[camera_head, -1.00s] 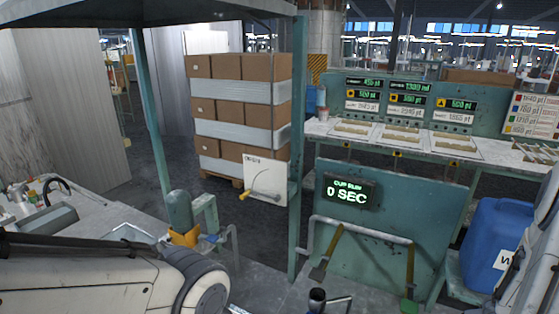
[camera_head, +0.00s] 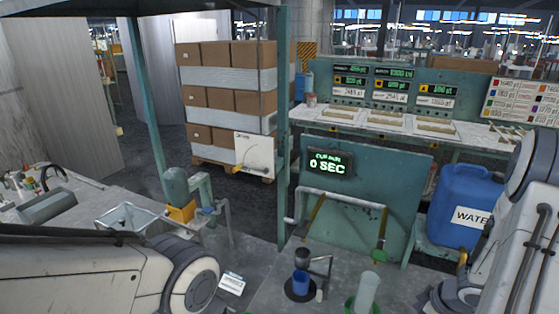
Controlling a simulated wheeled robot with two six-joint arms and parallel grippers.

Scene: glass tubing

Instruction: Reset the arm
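My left arm (camera_head: 75,275) comes in from the left edge and ends in view at a rounded white and grey joint (camera_head: 193,287). My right arm (camera_head: 515,225) stands along the right edge, bent at a large grey joint near the top. Neither gripper shows in this view, so I cannot see the fingers or anything they may hold.
A blue water container (camera_head: 465,205) stands beside my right arm. A dark cup (camera_head: 300,283) and a clear cylinder with a green base (camera_head: 366,293) stand at the bottom. A sink (camera_head: 127,217) and pump (camera_head: 177,188) are left. A display (camera_head: 328,164) reads 0 SEC.

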